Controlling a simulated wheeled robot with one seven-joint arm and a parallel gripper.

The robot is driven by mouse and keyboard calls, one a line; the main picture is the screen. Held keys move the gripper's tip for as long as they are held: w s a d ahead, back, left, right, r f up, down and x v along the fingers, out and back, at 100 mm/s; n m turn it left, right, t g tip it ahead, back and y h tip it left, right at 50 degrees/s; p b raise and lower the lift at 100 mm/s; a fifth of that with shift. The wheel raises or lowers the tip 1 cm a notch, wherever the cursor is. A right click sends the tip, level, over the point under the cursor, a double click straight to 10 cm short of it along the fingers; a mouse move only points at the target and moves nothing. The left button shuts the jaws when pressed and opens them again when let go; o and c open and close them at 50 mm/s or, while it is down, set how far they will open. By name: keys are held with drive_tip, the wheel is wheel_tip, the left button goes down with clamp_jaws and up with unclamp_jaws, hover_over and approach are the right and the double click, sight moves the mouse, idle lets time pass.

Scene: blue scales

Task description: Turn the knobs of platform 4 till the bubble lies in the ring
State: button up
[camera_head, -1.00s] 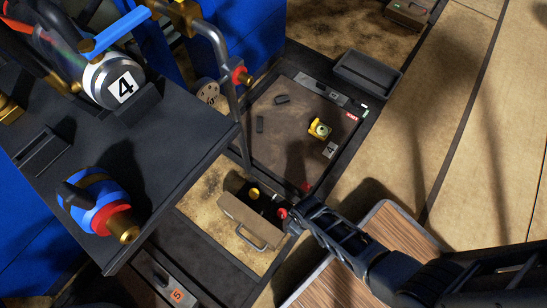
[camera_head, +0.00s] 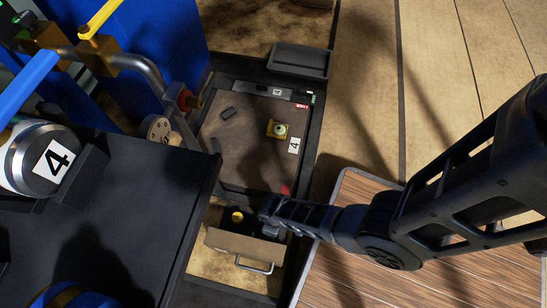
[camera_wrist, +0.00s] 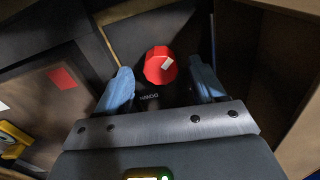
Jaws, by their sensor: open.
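Platform 4 has a brown top (camera_head: 240,160) in the head view, with a "4" card (camera_head: 294,145) at its right. A yellow bubble level (camera_head: 277,130) sits on it and shows partly at the left edge of the wrist view (camera_wrist: 14,140). The bubble's place in the ring is too small to tell. A red knob (camera_wrist: 160,67) with a pale mark lies between and just beyond my fingertips in the wrist view. My gripper (camera_wrist: 162,84) is open, its two blue fingertips either side of the knob; contact cannot be told. In the head view my gripper (camera_head: 267,209) hides the knob.
An open drawer (camera_head: 240,250) with a yellow round thing (camera_head: 237,216) inside lies below the platform. A grey tray (camera_head: 300,61) stands behind. A dark table (camera_head: 140,190) with a drum marked 4 (camera_head: 45,160) fills the left. A wooden top (camera_head: 350,200) is at right.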

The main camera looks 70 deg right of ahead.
drive_tip(key=shift+f+b, duration=0.4)
drive_tip(key=shift+f, duration=0.55)
drive_tip(key=shift+c, duration=0.5)
drive_tip(key=c, duration=1)
drive_tip(key=shift+o, duration=0.2)
drive_tip(key=m, duration=0.4)
drive_tip(key=shift+a+m+b, duration=0.1)
drive_tip(key=shift+m+b, duration=0.2)
drive_tip(key=shift+b, duration=0.1)
drive_tip(key=shift+m+b, duration=0.3)
drive_tip(key=shift+m, duration=2.3)
